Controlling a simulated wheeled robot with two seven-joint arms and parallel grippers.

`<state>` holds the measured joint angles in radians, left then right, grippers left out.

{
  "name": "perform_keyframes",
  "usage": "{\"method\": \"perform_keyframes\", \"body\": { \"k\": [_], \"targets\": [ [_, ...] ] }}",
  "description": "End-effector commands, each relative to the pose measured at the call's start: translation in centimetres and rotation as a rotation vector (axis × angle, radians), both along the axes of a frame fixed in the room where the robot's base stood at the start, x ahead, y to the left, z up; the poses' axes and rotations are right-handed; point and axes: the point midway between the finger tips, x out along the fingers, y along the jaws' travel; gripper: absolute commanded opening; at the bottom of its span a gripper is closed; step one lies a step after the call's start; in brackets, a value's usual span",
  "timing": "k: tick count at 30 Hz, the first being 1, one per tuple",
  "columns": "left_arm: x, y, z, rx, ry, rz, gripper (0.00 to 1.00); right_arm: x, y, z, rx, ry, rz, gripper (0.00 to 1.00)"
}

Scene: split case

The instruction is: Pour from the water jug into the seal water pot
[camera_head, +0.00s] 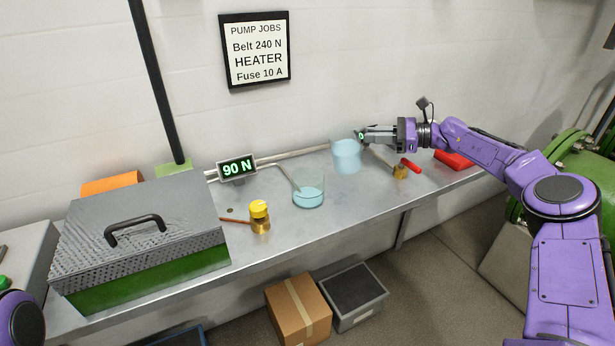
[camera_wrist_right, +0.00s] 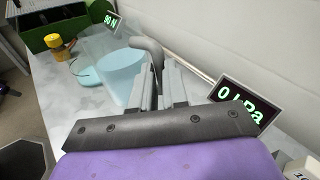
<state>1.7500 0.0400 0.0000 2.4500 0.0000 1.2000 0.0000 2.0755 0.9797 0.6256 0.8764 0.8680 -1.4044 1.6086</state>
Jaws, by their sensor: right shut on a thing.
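The water jug (camera_head: 346,157) is a clear vessel with pale blue water, near the back of the bench. It looks upright; I cannot tell whether its base touches the bench. My right gripper (camera_head: 364,135) comes in from the right and is shut on the jug's handle. In the right wrist view the gripper's fingers (camera_wrist_right: 162,88) pinch the grey handle (camera_wrist_right: 149,50), with the jug (camera_wrist_right: 121,78) just beyond. The seal water pot (camera_head: 308,194), a low clear round pot with pale blue liquid, stands left of and nearer than the jug, apart from it. My left gripper is out of view.
A green toolbox with grey lid (camera_head: 140,235) fills the bench's left. A yellow-capped brass fitting (camera_head: 260,215) stands left of the pot, a 90 N display (camera_head: 237,168) behind. A red-handled brass valve (camera_head: 401,171) is right of the jug. A 0 kPa display (camera_wrist_right: 243,101) shows beside my right gripper.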

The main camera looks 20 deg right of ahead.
Motion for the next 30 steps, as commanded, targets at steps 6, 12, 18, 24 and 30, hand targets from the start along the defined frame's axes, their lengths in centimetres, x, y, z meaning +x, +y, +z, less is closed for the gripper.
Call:
{"method": "perform_keyframes", "body": {
  "k": [6,12,18,24,30],
  "targets": [
    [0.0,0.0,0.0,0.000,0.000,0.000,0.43,-0.3,1.0,-0.5,-0.100,-0.032,0.001,0.00],
    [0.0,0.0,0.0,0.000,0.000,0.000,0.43,-0.6,2.0,0.6,-0.197,-0.064,0.001,0.00],
    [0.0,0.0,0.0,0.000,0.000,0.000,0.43,-0.9,3.2,1.3,-0.294,-0.090,0.001,0.00],
    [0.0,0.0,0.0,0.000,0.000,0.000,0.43,-1.3,4.4,2.1,-0.389,-0.119,0.001,0.00],
    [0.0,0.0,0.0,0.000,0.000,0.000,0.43,-1.3,4.7,2.8,-0.429,-0.127,0.000,0.00]
  ]
}}
